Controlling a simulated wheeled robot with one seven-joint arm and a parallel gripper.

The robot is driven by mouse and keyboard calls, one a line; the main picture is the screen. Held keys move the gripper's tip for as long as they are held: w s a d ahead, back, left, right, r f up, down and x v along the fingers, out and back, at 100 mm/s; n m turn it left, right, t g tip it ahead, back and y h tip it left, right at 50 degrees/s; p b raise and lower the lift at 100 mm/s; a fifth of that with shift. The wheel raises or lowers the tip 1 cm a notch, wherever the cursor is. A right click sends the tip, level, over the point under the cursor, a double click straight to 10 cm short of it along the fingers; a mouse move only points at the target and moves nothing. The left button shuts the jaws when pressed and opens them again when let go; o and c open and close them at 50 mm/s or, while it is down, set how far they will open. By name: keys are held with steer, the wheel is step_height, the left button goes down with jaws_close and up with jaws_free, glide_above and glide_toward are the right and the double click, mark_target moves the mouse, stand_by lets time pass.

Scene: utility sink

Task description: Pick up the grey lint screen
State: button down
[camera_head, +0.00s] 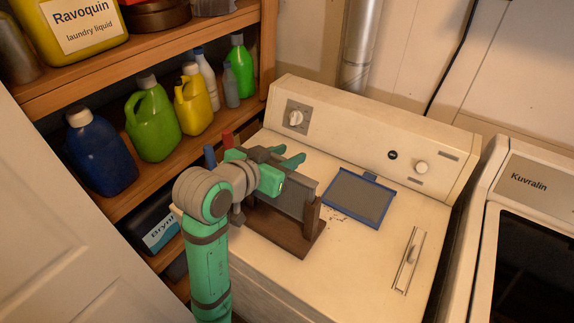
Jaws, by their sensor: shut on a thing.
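A grey lint screen (290,197) stands on edge in a dark brown rack (290,240) on top of the cream dryer. My gripper (284,157) is at the screen's upper left part, its teal fingers shut on it. The hand and wrist hide the left part of the screen and the exact grip. The screen's lower edge appears to be still within the rack. A second screen, with a blue frame (360,197) and grey mesh, lies flat on the dryer top to the right of the rack, apart from my gripper.
Dark crumbs lie by the blue-framed screen. A slot with a pale cover (409,260) is at the dryer's right. The control panel (375,140) rises behind. Wooden shelves with bottles (152,125) stand close on the left. The dryer's front right top is clear.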

step_height(320, 180, up, 13)
stand_by(0.7)
steer(key=shift+s, duration=0.1)
stand_by(1.4)
